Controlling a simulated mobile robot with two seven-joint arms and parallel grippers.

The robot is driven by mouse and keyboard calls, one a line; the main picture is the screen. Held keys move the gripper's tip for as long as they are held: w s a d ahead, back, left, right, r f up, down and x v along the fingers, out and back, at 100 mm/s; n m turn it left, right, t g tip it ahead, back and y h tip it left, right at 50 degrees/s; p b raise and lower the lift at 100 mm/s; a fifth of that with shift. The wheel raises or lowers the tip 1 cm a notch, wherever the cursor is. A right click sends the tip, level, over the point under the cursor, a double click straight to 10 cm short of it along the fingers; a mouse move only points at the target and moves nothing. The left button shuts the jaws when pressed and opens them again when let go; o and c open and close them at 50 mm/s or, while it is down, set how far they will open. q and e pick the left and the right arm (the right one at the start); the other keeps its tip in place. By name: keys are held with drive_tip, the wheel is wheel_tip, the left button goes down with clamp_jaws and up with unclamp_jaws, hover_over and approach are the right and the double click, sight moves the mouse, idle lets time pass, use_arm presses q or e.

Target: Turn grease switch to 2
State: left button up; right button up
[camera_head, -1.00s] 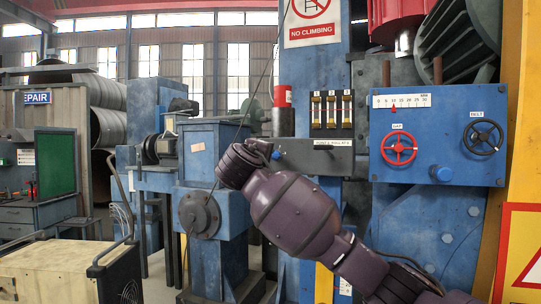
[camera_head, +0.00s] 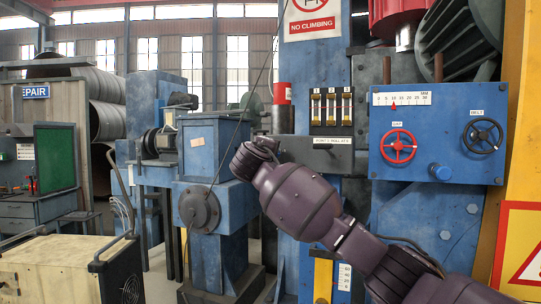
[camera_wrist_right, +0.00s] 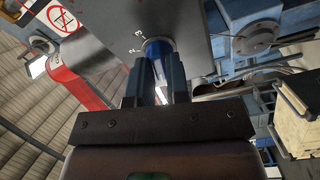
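The grease switch appears to be the blue round knob (camera_wrist_right: 157,48) on a grey panel in the right wrist view. My left gripper is not in view.
A blue panel to the right carries a red handwheel (camera_head: 398,146), a black handwheel (camera_head: 482,136), a blue button (camera_head: 440,173) and a scale (camera_head: 402,98). Three gauges (camera_head: 332,108) stand above the grey box.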

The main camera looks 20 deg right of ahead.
clamp_jaws()
use_arm(q)
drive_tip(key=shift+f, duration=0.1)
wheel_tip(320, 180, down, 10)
drive_tip(key=b, duration=0.9)
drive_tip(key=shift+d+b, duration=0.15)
drive_tip(key=shift+b, duration=0.25)
use_arm(e)
drive_tip(key=m+h, duration=0.1)
drive_tip(key=m, duration=1.3)
drive_tip(key=m+g+h, duration=0.1)
drive_tip(key=m, duration=0.6)
drive_tip(key=shift+f+m+h, duration=0.1)
drive_tip(key=shift+m+h, duration=0.2)
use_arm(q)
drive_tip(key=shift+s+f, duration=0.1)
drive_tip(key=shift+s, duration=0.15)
use_arm(e)
drive_tip(key=shift+o, duration=2.3)
unclamp_jaws()
